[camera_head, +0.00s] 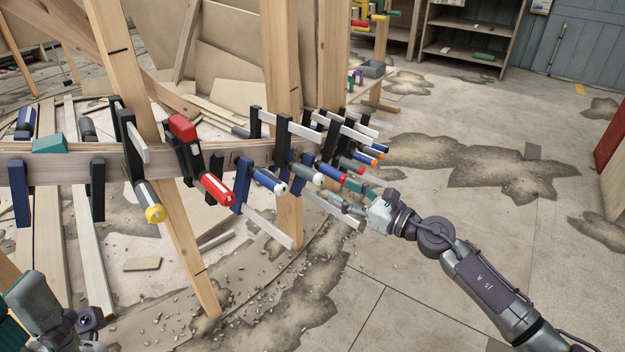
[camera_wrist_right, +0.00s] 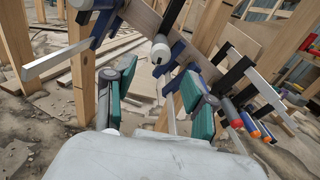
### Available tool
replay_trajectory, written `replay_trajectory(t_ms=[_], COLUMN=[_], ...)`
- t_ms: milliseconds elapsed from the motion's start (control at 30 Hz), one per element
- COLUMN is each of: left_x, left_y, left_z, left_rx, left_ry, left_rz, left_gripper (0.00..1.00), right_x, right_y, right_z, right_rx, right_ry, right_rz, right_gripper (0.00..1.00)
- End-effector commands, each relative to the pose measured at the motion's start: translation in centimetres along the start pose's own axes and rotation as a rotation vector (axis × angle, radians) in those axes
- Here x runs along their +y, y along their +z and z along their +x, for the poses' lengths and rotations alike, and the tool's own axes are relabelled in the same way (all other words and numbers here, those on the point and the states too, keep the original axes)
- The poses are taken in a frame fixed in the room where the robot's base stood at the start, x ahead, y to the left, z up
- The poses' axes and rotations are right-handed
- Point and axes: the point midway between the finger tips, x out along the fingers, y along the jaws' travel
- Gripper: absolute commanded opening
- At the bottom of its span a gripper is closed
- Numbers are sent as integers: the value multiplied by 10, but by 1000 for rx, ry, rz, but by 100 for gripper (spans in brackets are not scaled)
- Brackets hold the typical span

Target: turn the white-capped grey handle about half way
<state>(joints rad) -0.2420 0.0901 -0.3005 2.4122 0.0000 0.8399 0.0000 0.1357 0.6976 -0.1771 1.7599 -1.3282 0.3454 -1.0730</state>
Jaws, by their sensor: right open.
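The white-capped grey handle (camera_head: 303,171) belongs to a clamp on the curved wooden stringer (camera_head: 75,167), near its middle in the head view. In the right wrist view its white cap (camera_wrist_right: 160,49) faces me, beyond and between the fingers. My right gripper (camera_head: 352,197) is open, to the right of and slightly below the handle, and appears apart from it. Its green pads (camera_wrist_right: 158,88) show nothing between them in the wrist view. My left gripper (camera_head: 50,312) is partly in view at the lower left, cut off by the frame edge; its opening is unclear.
A blue handle (camera_head: 270,181) and a red handle (camera_head: 215,188) are to the left. Blue, red and orange-tipped handles (camera_wrist_right: 248,122) crowd close on the right. Wooden posts (camera_head: 282,80) stand behind the stringer. The floor at right (camera_head: 480,235) is open.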

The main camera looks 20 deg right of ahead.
Motion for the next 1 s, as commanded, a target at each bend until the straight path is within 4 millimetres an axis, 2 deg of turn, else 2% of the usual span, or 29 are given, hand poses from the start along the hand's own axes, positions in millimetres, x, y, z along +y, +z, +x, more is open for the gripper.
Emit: replay_trajectory(t_ms=[33, 200, 400, 600, 867, 900, 1000], left_x=[0, 0, 0, 0, 0, 0, 0], left_y=[0, 1, 2, 3, 3, 2, 2], left_z=[0, -1, 1, 2, 4, 4, 5], left_rx=[0, 4, 16, 19, 24, 25, 28], left_ry=[0, 2, 7, 9, 10, 11, 12], left_rz=[0, 1, 3, 3, 3, 4, 4], left_gripper=[40, 40, 40, 40, 40, 40, 40], right_x=[0, 0, 0, 0, 0, 0, 0], right_y=[2, 1, -1, -1, -1, -1, -1], right_z=[13, 50, 82, 96, 97, 97, 97], right_rx=[-5, -4, -2, 0, 1, 1, 1], right_ry=[0, 0, -1, -1, -1, -1, -1], right_rz=[0, 3, 5, 4, 5, 5, 5], right_gripper=[55, 55, 55, 55, 55, 53, 36])
